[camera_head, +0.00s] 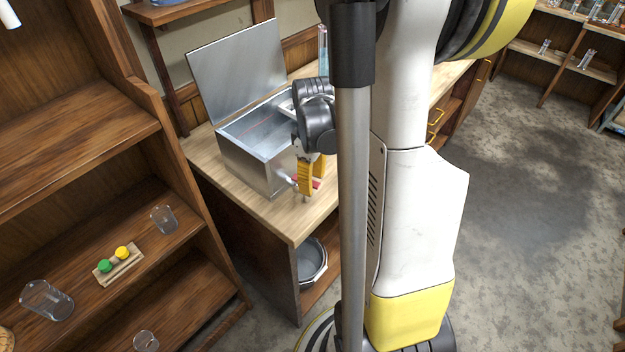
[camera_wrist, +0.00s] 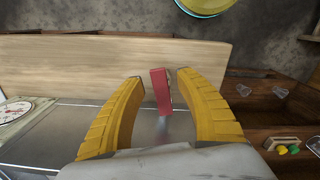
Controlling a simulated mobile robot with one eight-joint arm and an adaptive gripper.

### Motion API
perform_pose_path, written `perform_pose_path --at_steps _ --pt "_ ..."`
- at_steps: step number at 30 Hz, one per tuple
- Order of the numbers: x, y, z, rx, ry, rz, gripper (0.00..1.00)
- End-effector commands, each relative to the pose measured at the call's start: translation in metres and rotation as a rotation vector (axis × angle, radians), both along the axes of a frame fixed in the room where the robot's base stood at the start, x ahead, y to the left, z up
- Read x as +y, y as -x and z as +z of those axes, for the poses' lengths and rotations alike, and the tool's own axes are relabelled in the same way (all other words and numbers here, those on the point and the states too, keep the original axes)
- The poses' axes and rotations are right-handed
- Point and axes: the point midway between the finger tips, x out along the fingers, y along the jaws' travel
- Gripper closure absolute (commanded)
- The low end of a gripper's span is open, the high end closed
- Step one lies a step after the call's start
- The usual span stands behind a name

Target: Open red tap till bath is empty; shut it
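The metal bath (camera_head: 247,167) stands on the wooden bench with its lid (camera_head: 238,68) raised. Its inside looks pale blue-grey; I cannot tell the liquid level. The red tap handle (camera_head: 316,184) is low on the bath's front side, partly hidden by my gripper (camera_head: 307,180). In the wrist view, the red handle (camera_wrist: 160,91) sits between the two yellow fingers of my gripper (camera_wrist: 158,77). The fingers are open, with a visible gap on each side of the handle. Below the bench top, a grey round basin (camera_head: 312,262) sits in the open cupboard.
A wooden shelf (camera_head: 183,240) at the left holds glass beakers (camera_head: 164,219) and a small rack (camera_head: 118,264) with green and yellow caps. In the wrist view a round dial (camera_wrist: 14,112) shows at the left. The bench front (camera_head: 290,228) is bare.

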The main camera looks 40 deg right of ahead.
Motion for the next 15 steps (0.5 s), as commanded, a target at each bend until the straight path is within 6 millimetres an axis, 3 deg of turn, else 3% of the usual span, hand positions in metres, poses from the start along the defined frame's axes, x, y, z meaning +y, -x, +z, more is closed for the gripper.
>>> perform_pose_path --at_steps 7,15 --pt "0.000 0.000 0.012 0.000 0.000 0.000 0.59" --pt "0.000 0.000 0.070 0.000 0.000 0.000 0.59"
